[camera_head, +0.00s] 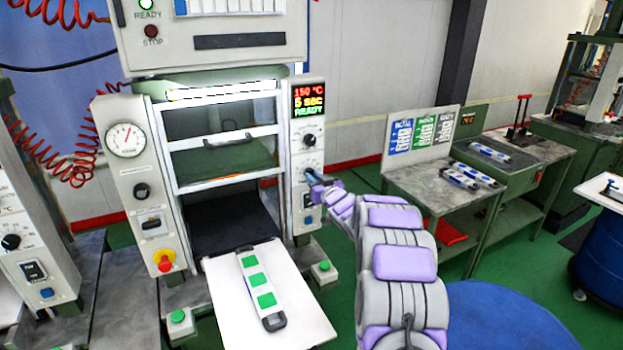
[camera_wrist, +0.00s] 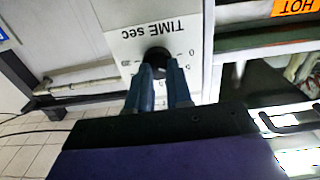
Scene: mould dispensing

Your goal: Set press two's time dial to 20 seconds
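The press in front of me has a right control column with a display (camera_head: 309,100) reading 150 °C, 5 sec and READY. Below it is a black knob (camera_head: 310,139). The time dial (camera_wrist: 157,57) is a black knob on a white plate marked "TIME sec", upside down in the wrist view. My gripper (camera_head: 316,181) is at the lower part of this column. In the wrist view its two blue fingers (camera_wrist: 161,78) reach the dial with a narrow gap between them. The tips partly cover the knob; I cannot tell whether they press on it.
A white board (camera_head: 222,310) with a green-pad mould strip (camera_head: 260,286) sticks out before the press. A red and yellow emergency button (camera_head: 165,262) is on the left column. A side table (camera_head: 436,188) stands at right, with a blue drum (camera_head: 597,262) beyond.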

